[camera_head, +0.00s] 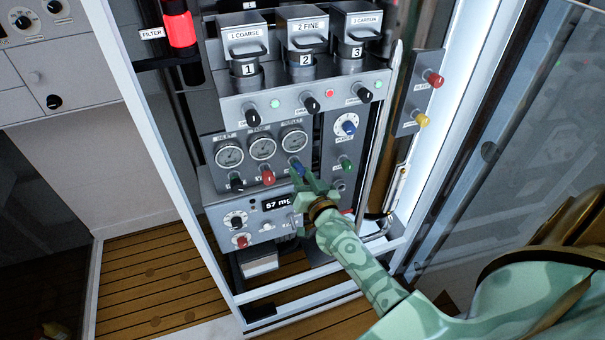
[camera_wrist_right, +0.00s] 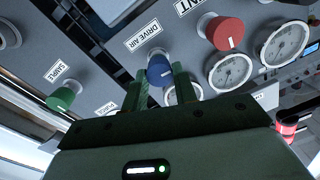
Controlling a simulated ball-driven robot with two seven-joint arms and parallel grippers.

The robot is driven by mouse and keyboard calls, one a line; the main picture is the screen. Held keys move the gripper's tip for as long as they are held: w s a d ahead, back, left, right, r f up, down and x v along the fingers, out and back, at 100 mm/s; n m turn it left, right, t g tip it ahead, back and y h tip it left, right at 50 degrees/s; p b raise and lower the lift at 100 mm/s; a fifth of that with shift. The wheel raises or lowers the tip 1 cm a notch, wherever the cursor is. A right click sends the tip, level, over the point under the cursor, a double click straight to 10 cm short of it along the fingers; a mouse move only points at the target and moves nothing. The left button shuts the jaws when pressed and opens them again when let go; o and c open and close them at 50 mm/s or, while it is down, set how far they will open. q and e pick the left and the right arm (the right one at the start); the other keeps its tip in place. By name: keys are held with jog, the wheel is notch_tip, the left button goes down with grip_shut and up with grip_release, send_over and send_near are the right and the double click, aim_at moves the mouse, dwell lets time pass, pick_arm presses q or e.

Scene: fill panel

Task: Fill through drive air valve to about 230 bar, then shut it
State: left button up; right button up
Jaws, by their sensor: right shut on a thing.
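The drive air valve is a blue knob (camera_wrist_right: 159,68) under a DRIVE AIR label in the right wrist view. My right gripper (camera_head: 305,180) reaches the panel from the right, its two green fingers either side of this knob and shut on it. In the head view the fingers partly hide the blue knob (camera_head: 296,164). Three round gauges, left (camera_head: 229,155), middle (camera_head: 262,147) and right (camera_head: 294,140), sit above the knob row; their needles are too small to read. My left gripper is not in view.
A red knob (camera_head: 268,177) and a black knob (camera_head: 237,185) stand left of the blue one. A green knob (camera_head: 346,163) is to its right. A display (camera_head: 277,202) reading 57 lies just below. Three labelled canisters (camera_head: 302,37) stand above. A glass door is at right.

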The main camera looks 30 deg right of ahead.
jog(key=m+p, duration=0.1)
jog(key=m, duration=0.2)
jog(key=shift+m, duration=0.4)
jog(key=m, duration=0.4)
jog(key=shift+m+p, duration=0.35)
jog(key=shift+m, duration=0.05)
jog(key=m, duration=0.4)
jog(key=shift+f+m+h, duration=0.1)
jog(key=shift+m+h, duration=0.2)
jog(key=shift+h, duration=0.1)
jog(key=shift+m, duration=2.1)
jog(key=shift+f, duration=0.1)
jog(key=o, duration=1)
jog(key=v, duration=1.6)
jog(key=shift+s+a+f+p, duration=0.1)
jog(key=shift+s+f+p, duration=0.05)
jog(key=shift+p, duration=0.25)
